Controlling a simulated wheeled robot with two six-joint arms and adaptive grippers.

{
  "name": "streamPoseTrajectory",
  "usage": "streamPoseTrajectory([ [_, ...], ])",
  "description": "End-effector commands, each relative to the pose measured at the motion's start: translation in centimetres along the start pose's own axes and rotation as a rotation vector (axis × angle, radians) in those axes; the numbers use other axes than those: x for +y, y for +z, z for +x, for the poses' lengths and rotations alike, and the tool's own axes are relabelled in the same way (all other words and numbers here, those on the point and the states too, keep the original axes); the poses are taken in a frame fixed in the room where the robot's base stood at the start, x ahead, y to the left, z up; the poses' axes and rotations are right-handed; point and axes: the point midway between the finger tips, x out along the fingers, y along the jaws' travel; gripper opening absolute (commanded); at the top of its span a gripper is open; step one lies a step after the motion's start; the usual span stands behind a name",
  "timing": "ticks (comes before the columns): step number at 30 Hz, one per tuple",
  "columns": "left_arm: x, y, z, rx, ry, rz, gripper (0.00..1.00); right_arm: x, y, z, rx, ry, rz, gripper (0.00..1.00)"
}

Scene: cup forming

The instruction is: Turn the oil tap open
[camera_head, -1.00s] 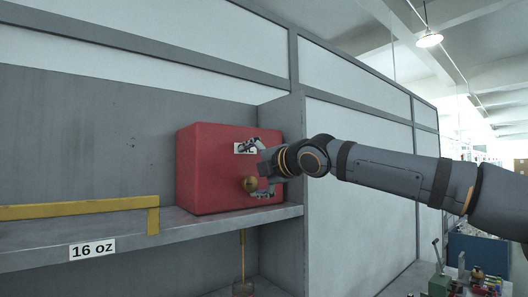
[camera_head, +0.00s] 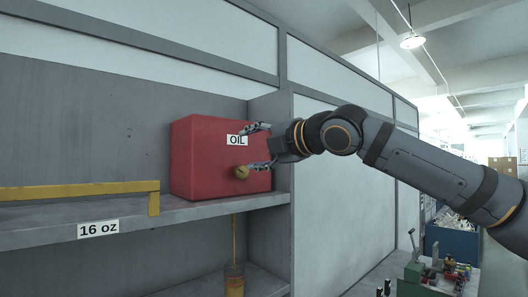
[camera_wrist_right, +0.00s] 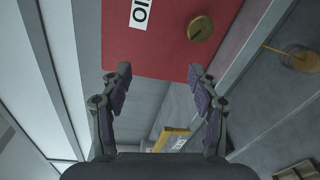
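The red oil box (camera_head: 205,165) with an "OIL" label stands on the grey shelf; it also shows in the right wrist view (camera_wrist_right: 165,45). Its round brass tap (camera_head: 241,172) is on the front face; in the right wrist view the tap (camera_wrist_right: 200,28) lies beyond the fingertips, apart from them. My right gripper (camera_head: 258,147) is open and empty in front of the box, just right of the tap. Its spread fingers (camera_wrist_right: 160,72) show in the right wrist view. An amber stream (camera_head: 234,237) runs down below the shelf into a glass (camera_head: 235,282) holding amber liquid. My left gripper is not in view.
A yellow rail (camera_head: 85,190) runs along the shelf (camera_head: 170,211) at left, above a "16 oz" label (camera_head: 98,229). A grey partition (camera_head: 345,190) stands right of the box. A bench with several tools (camera_head: 440,272) is at lower right.

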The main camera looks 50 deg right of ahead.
Motion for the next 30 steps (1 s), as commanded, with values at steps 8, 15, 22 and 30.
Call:
streamPoseTrajectory([
  [8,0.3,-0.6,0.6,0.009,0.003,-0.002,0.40,-0.5,-0.3,-2.2,0.002,-0.002,0.000,0.61],
  [15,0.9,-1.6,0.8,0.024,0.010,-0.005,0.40,-0.7,-0.4,-3.6,0.003,-0.005,-0.001,0.61],
  [22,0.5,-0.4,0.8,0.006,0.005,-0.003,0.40,-0.7,-0.4,-3.6,0.003,-0.006,-0.001,0.61],
  [30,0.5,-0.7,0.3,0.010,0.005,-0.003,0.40,-0.7,-0.4,-3.6,0.003,-0.006,-0.001,0.61],
])
